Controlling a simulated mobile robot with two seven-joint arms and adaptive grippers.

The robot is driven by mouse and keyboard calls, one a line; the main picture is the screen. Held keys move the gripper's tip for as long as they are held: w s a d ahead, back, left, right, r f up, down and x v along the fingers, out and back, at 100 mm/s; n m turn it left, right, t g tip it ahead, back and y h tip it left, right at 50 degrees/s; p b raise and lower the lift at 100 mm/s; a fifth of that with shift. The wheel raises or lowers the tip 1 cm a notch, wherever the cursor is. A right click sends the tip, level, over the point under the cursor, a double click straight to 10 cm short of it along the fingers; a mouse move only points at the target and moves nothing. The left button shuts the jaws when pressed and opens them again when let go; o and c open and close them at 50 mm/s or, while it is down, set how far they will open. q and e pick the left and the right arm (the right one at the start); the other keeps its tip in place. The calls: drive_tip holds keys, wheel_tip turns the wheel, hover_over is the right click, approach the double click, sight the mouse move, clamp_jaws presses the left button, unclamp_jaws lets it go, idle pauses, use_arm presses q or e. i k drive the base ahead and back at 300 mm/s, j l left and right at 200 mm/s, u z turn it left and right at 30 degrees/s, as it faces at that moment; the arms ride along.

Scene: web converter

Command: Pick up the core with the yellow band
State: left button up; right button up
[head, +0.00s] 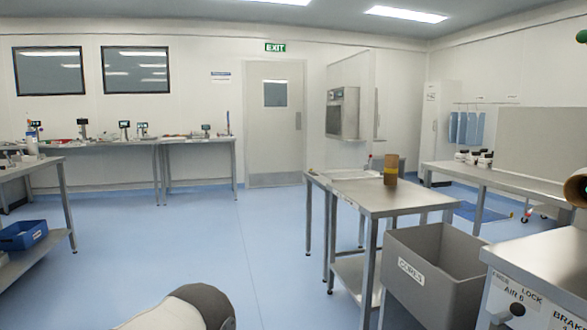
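A brown, upright cylinder, which looks like a core (391,169), stands on the far right part of a steel table (372,196) right of the middle of the head view. Its colour is tan to yellow-brown; it is too small to tell a yellow band clearly. A grey bin (445,272) labelled "CORES" stands in front of that table, and its inside is mostly hidden. Neither gripper is in view. A white and dark rounded part of my arm shows at the bottom edge, well apart from the core.
A machine cabinet (545,262) with a brown roll end (577,188) above it fills the right edge. Steel benches line the back wall and left side; a blue crate (22,235) sits on a low left shelf. The blue floor (190,240) in the middle is clear.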

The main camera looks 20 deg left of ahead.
sight(391, 169)
drive_tip(key=u, duration=0.1)
drive_tip(key=i+j+z, duration=0.4)
drive_tip(key=i+j, duration=0.15)
drive_tip(key=i+j+z, duration=0.4)
drive_tip(key=i+j, duration=0.15)
drive_tip(key=j, duration=0.2)
drive_tip(key=i+j+z, duration=0.2)
drive_tip(key=j, duration=0.25)
drive_tip(key=i+j+z, duration=0.2)
drive_tip(key=j, duration=0.25)
drive_tip(key=i+j+z, duration=0.2)
drive_tip(key=j, duration=0.25)
drive_tip(key=j+z, duration=0.2)
drive_tip(key=j, duration=0.3)
drive_tip(key=i, duration=0.05)
